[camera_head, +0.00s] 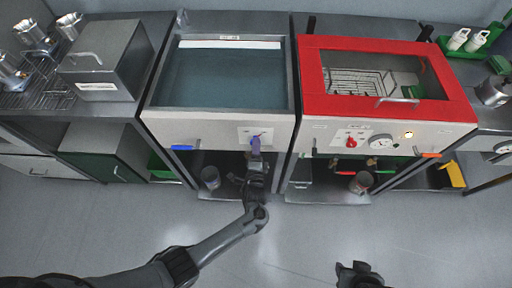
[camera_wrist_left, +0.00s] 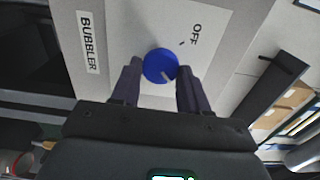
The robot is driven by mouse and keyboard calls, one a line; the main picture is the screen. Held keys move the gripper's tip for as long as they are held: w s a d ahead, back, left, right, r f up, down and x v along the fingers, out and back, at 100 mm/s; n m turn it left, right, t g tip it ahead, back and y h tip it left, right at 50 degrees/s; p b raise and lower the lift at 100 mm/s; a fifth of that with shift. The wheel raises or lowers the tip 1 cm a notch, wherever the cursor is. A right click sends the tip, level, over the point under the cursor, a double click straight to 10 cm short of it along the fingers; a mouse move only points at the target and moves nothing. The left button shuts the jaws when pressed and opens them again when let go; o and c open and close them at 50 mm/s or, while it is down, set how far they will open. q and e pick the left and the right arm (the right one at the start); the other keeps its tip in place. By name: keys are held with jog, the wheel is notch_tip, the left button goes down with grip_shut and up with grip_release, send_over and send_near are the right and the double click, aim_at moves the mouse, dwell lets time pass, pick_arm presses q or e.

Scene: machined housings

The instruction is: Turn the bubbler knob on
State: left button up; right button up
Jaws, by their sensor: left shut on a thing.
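The bubbler knob (camera_wrist_left: 160,65) is round and blue with a pale pointer line, and sits on a white panel in the left wrist view. A label reading BUBBLER and the word OFF with a short mark are printed near it. My left gripper (camera_wrist_left: 159,68) has one finger on each side of the knob and is shut on it. In the head view my left gripper (camera_head: 255,145) is at the front panel of the water tank (camera_head: 225,80), and it hides the knob. My right gripper (camera_head: 358,272) is low in the head view, away from the panels; its fingers are unclear.
A red-framed unit (camera_head: 312,75) with a red knob (camera_head: 351,142) and a gauge (camera_head: 381,142) stands to the right. A blue handle (camera_head: 182,148) is on the tank front. A grey box (camera_head: 105,60) is at left. The floor in front is clear.

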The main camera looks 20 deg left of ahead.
pick_arm(q)
jog(key=o, duration=1)
jog(key=p+v, duration=0.2)
jog(key=v, duration=0.9)
jog(key=shift+w, duration=0.1)
jog(key=shift+f, duration=0.1)
